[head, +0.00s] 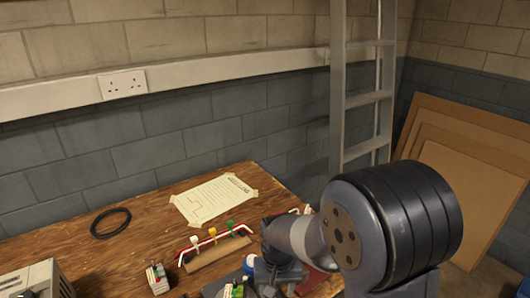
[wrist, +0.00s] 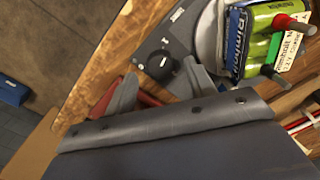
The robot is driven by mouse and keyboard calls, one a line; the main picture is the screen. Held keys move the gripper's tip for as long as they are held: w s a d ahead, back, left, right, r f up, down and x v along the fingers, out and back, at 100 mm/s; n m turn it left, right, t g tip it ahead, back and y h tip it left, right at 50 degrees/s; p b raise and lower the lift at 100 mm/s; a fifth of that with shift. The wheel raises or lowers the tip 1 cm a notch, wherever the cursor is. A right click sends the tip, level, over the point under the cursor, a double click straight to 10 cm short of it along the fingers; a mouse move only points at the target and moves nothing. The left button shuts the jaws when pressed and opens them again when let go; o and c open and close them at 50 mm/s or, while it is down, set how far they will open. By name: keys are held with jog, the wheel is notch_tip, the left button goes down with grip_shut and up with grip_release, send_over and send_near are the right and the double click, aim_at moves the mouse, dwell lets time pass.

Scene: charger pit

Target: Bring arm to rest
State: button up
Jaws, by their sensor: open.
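My arm fills the right of the head view, its large dark joint in front, with the wrist low over the bench. My gripper (wrist: 160,88) shows in the wrist view with two grey fingers spread apart and nothing between them. Its fingertips cannot be made out in the head view. Close beyond the fingers is a grey device with a black knob (wrist: 159,65). A green battery pack (wrist: 262,42) in blue wrap, with red and dark terminals, stands to the right of the fingers. A red thing (wrist: 104,101) lies partly hidden behind the left finger.
The wooden bench (head: 140,240) carries a taped paper sheet (head: 213,198), a black cable ring (head: 110,223), and a rack with red and white leads (head: 215,248). A ladder (head: 337,100) and leaning boards (head: 460,150) stand behind. A blue box (wrist: 12,90) lies on the floor.

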notch_tip(320, 180, down, 2)
jog(key=shift+f, duration=0.1)
jog(key=n, duration=1.1)
jog(key=shift+d, duration=0.1)
jog(key=n, duration=0.6)
jog(key=shift+b, duration=0.3)
jog(key=n, duration=0.6)
jog(key=shift+w+n, duration=0.1)
jog(key=shift+n, duration=0.3)
